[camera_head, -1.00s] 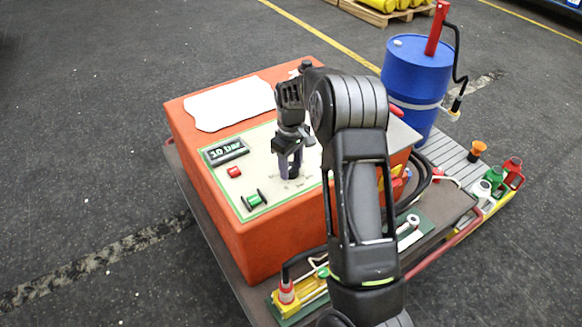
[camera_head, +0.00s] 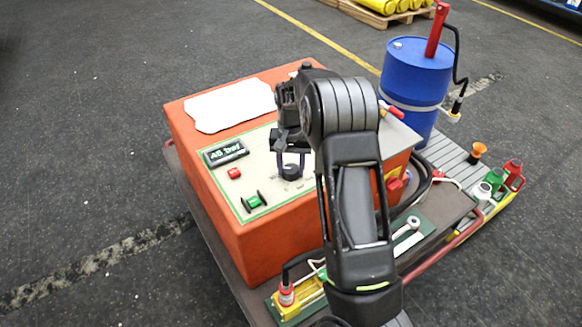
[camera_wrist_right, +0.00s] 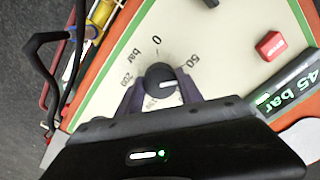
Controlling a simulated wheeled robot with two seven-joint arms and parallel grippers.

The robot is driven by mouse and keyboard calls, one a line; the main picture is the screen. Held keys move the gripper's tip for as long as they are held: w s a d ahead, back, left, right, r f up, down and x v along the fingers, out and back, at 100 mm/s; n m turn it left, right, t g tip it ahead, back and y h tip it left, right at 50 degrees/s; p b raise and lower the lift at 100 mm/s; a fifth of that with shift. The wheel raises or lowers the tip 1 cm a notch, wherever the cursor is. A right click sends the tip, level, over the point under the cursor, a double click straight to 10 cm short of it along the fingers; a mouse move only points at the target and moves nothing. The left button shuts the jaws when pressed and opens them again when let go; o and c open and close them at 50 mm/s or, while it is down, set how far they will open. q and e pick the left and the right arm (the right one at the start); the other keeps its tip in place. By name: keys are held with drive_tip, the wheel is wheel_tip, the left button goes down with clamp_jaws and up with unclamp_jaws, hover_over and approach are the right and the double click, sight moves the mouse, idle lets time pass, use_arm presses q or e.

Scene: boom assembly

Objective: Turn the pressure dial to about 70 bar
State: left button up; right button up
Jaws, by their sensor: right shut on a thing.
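The black pressure dial (camera_head: 290,172) sits on the cream panel of the orange box (camera_head: 262,245). The scale shows 0, 50, 200 and "bar". The display (camera_head: 226,152) reads 45 bar, and it also shows in the right wrist view (camera_wrist_right: 291,93). My right gripper (camera_head: 291,165) is shut on the dial from above, one finger on each side. My left gripper is not in view.
A red button (camera_head: 234,172) and a green switch (camera_head: 253,201) are on the panel left of the dial. A white sheet (camera_head: 230,104) lies on the box top. A blue drum (camera_head: 414,75) stands behind right. Small cans and hoses are at the right.

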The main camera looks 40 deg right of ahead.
sight(291, 168)
drive_tip(key=shift+m, duration=1.1)
drive_tip(key=o, duration=1.4)
wheel_tip(291, 168, up, 8)
drive_tip(key=shift+f, duration=0.1)
